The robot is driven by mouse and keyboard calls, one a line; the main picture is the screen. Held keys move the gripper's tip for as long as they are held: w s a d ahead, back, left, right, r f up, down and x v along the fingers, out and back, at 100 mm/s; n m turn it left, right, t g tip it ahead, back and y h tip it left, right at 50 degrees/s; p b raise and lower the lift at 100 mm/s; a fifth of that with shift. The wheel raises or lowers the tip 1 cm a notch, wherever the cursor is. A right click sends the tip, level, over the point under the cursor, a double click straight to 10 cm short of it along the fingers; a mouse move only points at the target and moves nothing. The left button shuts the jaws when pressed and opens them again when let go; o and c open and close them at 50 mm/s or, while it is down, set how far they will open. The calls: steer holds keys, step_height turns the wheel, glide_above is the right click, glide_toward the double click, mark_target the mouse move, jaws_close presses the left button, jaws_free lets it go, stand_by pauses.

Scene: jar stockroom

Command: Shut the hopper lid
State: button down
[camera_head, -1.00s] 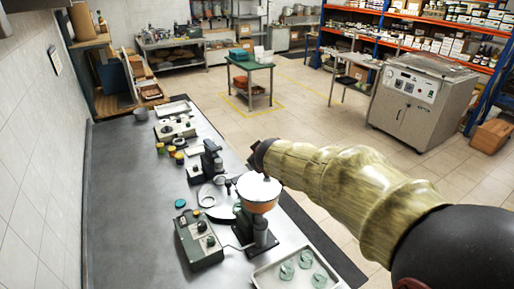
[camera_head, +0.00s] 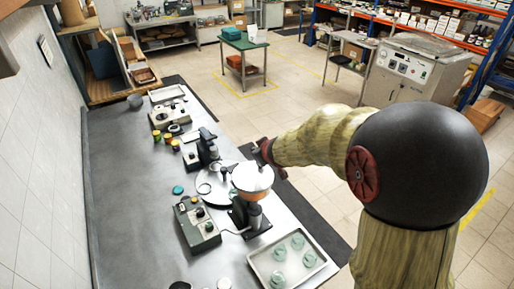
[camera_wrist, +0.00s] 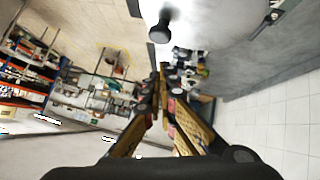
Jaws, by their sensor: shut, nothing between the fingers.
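The hopper (camera_head: 254,191) is a pale bowl with an orange-brown lower part on a dark stand, at the bench's right edge in the head view. Its top (camera_head: 252,175) looks whitish; I cannot tell whether this is the lid or the inside. My gripper (camera_head: 264,151) is just beyond the hopper in the head view, partly hidden by its own wrist. In the wrist view, my gripper (camera_wrist: 162,78) has its fingers together with nothing between them. A black knob (camera_wrist: 161,27) shows above the fingertips there, in front of a pale surface; I cannot tell whether it belongs to the lid.
A tray (camera_head: 262,277) with several pale green round pieces lies in front of the hopper. A grey-green control box (camera_head: 197,225) stands left of it. A dark device (camera_head: 207,147) and a pale disc (camera_head: 209,186) are behind. The bench's left side is mostly clear.

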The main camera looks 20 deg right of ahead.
mark_target(253, 173)
steer(key=shift+d+f+p, duration=0.35)
steer(key=shift+p, duration=0.75)
steer(key=shift+w+d+f+p, duration=0.15)
steer(key=shift+d+f+p, duration=0.25)
steer(key=shift+p, duration=0.4)
steer(key=shift+w+d+f+p, duration=0.1)
steer(key=shift+d+f+p, duration=0.2)
steer(key=shift+f, duration=0.2)
steer(key=shift+d+f+p, duration=0.15)
steer(key=shift+f+p, duration=0.25)
steer(key=shift+f, duration=0.1)
steer(key=shift+f, duration=0.1)
